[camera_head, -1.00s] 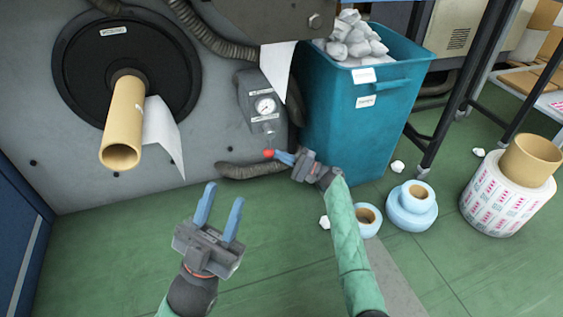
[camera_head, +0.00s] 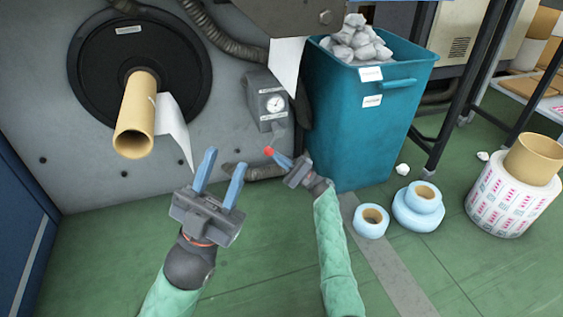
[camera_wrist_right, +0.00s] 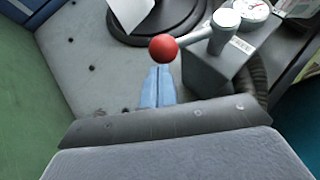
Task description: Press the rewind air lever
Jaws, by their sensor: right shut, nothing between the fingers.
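The rewind air lever has a red ball knob (camera_head: 269,151) and hangs below a grey gauge box (camera_head: 267,106) on the machine wall. In the right wrist view the red knob (camera_wrist_right: 163,47) sits at the end of a metal arm (camera_wrist_right: 205,32), just beyond the fingertips. My right gripper (camera_head: 277,157) is shut and empty, its blue fingertips close to the knob. I cannot tell whether they touch it. My left gripper (camera_head: 222,168) is open and empty, in front of the machine's lower wall.
A cardboard core (camera_head: 134,118) sticks out from a black disc at the left. A teal bin (camera_head: 340,135) stands right of the gauge box. Blue rolls (camera_head: 418,208) and a large printed roll (camera_head: 505,198) stand on the floor at right.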

